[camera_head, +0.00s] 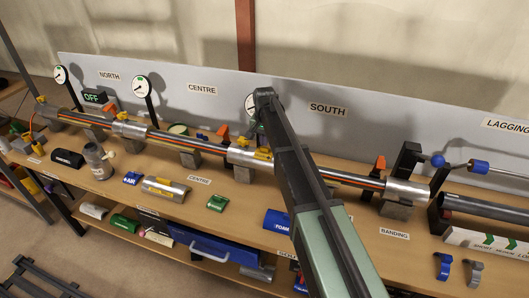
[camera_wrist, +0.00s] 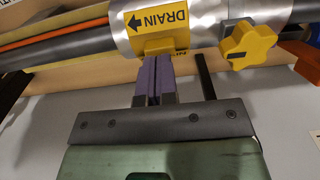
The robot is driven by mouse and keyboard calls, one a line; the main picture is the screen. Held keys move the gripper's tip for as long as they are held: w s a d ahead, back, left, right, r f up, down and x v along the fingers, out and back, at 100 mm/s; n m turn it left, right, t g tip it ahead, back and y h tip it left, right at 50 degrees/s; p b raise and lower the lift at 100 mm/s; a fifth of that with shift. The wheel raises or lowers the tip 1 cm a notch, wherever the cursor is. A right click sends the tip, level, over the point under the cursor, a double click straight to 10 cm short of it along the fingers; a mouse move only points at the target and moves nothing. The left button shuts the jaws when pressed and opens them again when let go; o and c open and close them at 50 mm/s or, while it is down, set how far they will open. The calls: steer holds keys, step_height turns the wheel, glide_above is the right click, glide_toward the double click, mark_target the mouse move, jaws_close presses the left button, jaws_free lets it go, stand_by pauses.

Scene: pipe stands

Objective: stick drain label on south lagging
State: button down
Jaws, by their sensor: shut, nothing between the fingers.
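A yellow drain label (camera_wrist: 165,20) with black lettering and an arrow lies against a silver lagging sleeve (camera_wrist: 205,17) in the wrist view. It also shows as a small yellow patch (camera_head: 263,153) in the head view, left of the SOUTH sign. In the head view my arm hides part of the pipe, and the fingers are hard to make out.
A yellow knob (camera_wrist: 248,45) stands beside the label, and a dark rod (camera_wrist: 205,77) is close to my fingers. The grey backboard (camera_head: 400,125) runs behind the pipe. A blue FOAM piece (camera_head: 277,221) and a green block (camera_head: 217,203) lie on the bench.

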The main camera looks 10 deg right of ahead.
steer(key=shift+f+b, duration=0.8)
steer(key=shift+f, duration=0.05)
stand_by(0.9)
stand_by(2.7)
step_height(320, 180, up, 7)
steer(key=p, duration=0.7)
step_height(320, 180, up, 11)
steer(key=p, duration=1.1)
steer(key=shift+f, duration=0.1)
